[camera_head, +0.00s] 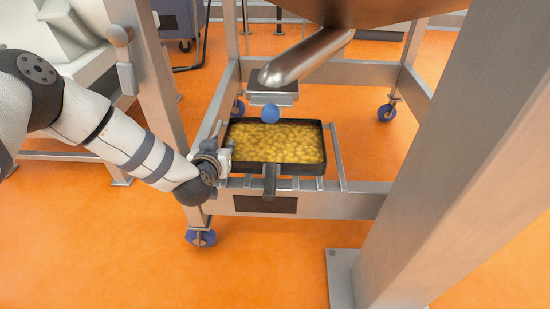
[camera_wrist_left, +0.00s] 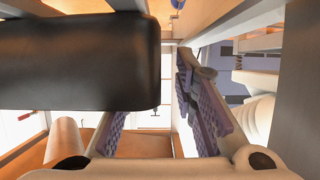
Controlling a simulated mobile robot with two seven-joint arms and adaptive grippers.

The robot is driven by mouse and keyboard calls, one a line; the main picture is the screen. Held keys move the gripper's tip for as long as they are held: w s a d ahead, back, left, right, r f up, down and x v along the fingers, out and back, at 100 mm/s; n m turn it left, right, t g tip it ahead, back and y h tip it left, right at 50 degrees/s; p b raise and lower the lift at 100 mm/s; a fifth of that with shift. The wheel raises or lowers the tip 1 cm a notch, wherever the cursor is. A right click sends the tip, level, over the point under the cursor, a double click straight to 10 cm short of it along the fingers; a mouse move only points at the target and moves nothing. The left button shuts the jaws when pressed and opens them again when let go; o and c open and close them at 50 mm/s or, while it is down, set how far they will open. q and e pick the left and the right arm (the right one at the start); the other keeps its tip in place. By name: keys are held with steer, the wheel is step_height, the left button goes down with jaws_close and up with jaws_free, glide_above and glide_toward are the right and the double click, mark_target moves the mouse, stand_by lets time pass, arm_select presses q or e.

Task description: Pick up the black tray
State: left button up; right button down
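The black tray (camera_head: 323,150) is full of small yellow pieces. It rests level on the metal rails of a frame, its black handle (camera_head: 270,182) over the front beam. My left gripper (camera_head: 222,157) is at the tray's left side, near the front corner. In the left wrist view its purple-padded fingers (camera_wrist_left: 162,105) stand apart with a gap between them. A dark part of the tray (camera_wrist_left: 80,62) fills the upper left there and partly hides one finger. I cannot tell whether they touch. My right gripper is not in view.
A thick steel post (camera_head: 440,150) stands at right, and a frame leg (camera_head: 160,80) is close behind my left arm. The orange floor (camera_head: 270,265) in front is mostly clear.

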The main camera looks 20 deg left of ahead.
arm_select(q)
steer(key=shift+w+a+f, duration=0.15)
steer(key=shift+w+f, duration=0.05)
steer(key=shift+w, duration=0.45)
jaws_close()
steer(key=shift+r, duration=0.1)
